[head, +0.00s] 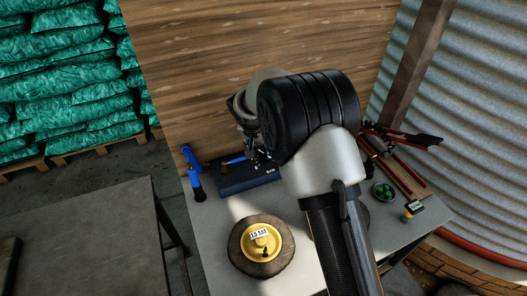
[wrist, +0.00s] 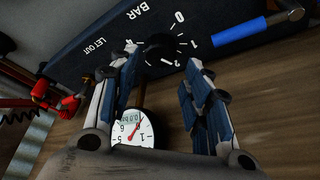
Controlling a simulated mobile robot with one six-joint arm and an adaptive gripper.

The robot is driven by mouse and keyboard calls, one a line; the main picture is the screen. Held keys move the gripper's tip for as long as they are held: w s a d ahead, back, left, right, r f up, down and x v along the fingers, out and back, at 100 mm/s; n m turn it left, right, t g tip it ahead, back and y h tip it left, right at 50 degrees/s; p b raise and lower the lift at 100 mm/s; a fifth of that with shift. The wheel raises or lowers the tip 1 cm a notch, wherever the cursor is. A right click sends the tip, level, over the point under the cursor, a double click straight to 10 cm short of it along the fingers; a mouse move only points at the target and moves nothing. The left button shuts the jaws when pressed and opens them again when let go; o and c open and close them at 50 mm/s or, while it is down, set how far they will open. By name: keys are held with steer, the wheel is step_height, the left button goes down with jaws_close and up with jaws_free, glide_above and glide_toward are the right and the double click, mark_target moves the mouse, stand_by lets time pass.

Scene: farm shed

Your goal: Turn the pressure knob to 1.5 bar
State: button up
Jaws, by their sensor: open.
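The pressure knob (wrist: 160,46) is black and round, on a dark panel (wrist: 85,62) marked BAR and LET OUT, upside down in the wrist view. Pale scale marks and numbers from 0 ring it; its pointer is too dark to read. A round white gauge (wrist: 133,130) with a red needle shows below, with a small readout like 0.0 bar. My gripper (wrist: 161,58) is open, its blue-padded fingers on either side of the knob; contact cannot be told. In the head view the dark panel box (head: 245,178) lies on the table, its knob hidden behind my arm.
A wooden wall rises behind.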

steer(key=d+v, duration=0.1)
steer(key=v, duration=0.5)
steer(key=shift+a, duration=0.5)
steer(key=shift+s+r, duration=0.1)
steer(key=shift+r, duration=0.05)
steer(key=s+d+r+n, duration=0.1)
steer(key=s+d+r, duration=0.5)
steer(key=s+r, duration=0.25)
steer(key=s+d+r+n, duration=0.1)
steer(key=s+d+r, duration=0.55)
steer(key=s, duration=0.25)
steer(key=s+d+n+y, duration=0.1)
steer(key=s+d+n, duration=0.1)
steer(key=s, duration=1.9)
steer(key=shift+d+f+y, duration=0.4)
steer(key=shift+d, duration=0.15)
steer(key=shift+w+d, duration=0.1)
